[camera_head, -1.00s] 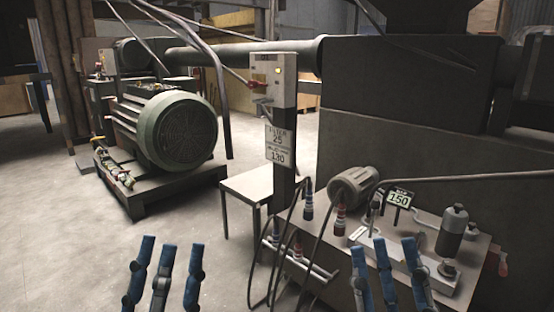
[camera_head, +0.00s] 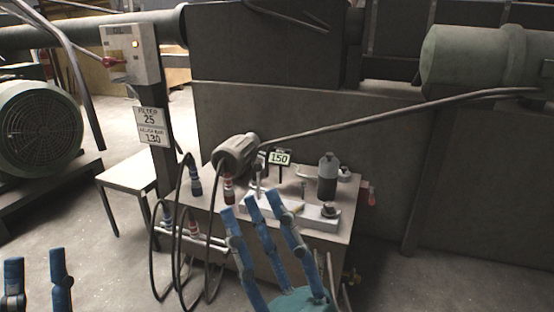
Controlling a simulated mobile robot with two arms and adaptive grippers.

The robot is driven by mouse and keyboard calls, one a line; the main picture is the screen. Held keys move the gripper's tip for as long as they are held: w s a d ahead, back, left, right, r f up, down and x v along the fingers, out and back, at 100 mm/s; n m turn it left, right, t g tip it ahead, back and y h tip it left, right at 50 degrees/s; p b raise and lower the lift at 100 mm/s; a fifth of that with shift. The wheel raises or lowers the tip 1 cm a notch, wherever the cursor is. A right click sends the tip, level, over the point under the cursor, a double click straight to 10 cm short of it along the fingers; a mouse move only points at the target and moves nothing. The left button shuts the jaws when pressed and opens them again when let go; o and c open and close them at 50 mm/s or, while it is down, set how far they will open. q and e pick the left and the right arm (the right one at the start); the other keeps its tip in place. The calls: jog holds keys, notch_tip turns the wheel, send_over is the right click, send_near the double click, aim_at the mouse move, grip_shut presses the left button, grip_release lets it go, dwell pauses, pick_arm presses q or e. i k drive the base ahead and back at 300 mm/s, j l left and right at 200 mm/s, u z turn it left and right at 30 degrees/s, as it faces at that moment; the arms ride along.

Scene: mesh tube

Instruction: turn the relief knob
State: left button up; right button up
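The hydraulic unit (camera_head: 318,240) stands right of centre, with a pale manifold block (camera_head: 262,209) on its top. A dark upright cylinder (camera_head: 327,178) rises from the block, and a small dark knob (camera_head: 330,210) sits at its front. I cannot tell for sure that this is the relief knob. A small sign (camera_head: 279,157) behind reads 150. My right gripper (camera_head: 254,204) is open, its blue fingers spread and empty in front of the block's left part, left of the knob. My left gripper (camera_head: 37,262) is at the bottom left corner, fingers apart, partly cut off.
Black hoses (camera_head: 183,250) loop down the unit's left front. A grey motor (camera_head: 236,156) sits on its back left. A post carries a control box (camera_head: 130,54) and a sign (camera_head: 152,126) beside a small white table (camera_head: 128,176). Floor (camera_head: 100,270) is clear at front left.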

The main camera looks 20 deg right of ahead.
aim_at(328, 210)
jog(key=i+l, duration=0.15)
jog(key=l, duration=0.2)
jog(key=i+l+u, duration=0.1)
jog(key=l, duration=0.3)
jog(key=i+l, duration=0.2)
jog(key=l, duration=0.15)
